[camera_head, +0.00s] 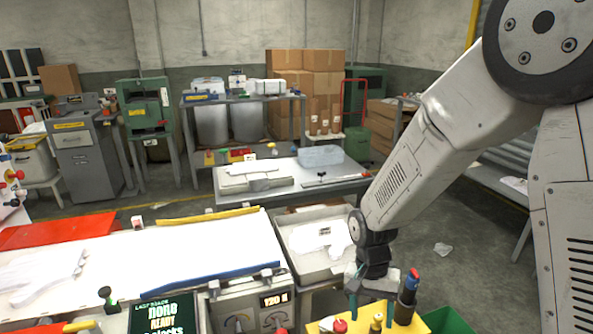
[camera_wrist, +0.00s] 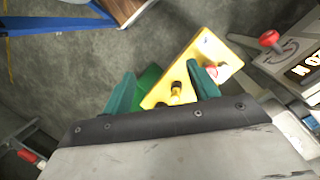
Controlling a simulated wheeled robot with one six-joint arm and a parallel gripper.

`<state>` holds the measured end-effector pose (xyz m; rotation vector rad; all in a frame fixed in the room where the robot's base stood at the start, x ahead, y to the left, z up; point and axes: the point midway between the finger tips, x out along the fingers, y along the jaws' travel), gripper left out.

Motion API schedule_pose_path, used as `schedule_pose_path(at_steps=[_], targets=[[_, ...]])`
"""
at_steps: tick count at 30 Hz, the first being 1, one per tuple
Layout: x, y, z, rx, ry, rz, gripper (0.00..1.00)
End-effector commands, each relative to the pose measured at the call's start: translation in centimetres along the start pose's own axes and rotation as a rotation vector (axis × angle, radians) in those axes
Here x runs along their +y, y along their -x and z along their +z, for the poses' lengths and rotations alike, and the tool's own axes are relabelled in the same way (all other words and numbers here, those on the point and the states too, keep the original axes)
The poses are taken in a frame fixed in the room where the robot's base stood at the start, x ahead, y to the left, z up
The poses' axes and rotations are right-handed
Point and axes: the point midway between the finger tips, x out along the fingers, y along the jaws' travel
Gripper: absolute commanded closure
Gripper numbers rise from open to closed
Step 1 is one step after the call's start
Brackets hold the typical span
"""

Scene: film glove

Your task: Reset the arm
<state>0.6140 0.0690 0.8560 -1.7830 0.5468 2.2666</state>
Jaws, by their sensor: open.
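My gripper (camera_head: 371,298) hangs low at the front of the head view, at the end of my arm. It points down over a yellow board (camera_head: 320,326) with small bottle-like items on it. In the wrist view my gripper (camera_wrist: 162,88) shows two teal fingers spread apart, with nothing held between them. The yellow board (camera_wrist: 203,50) lies beyond the fingers, with a small yellow-and-black item (camera_wrist: 176,92) seen between them and a pink-white item near the right finger.
A control box (camera_head: 252,308) with a lit display stands left of my gripper. A white-topped table (camera_head: 150,255) and a grey bin (camera_head: 300,262) with white gloves are beyond it. A green bin (camera_head: 447,320) is at right. Open floor lies right of the arm.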

Motion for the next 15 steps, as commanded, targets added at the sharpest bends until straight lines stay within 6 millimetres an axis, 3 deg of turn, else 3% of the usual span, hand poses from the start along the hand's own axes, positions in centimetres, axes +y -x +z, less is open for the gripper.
schedule_pose_path(at_steps=[6, 15], targets=[[5.6, 6.6, 4.2, -0.002, 0.219, -0.013, 0.41], [12.8, 12.8, 10.8, 0.051, 0.432, -0.05, 0.41]])
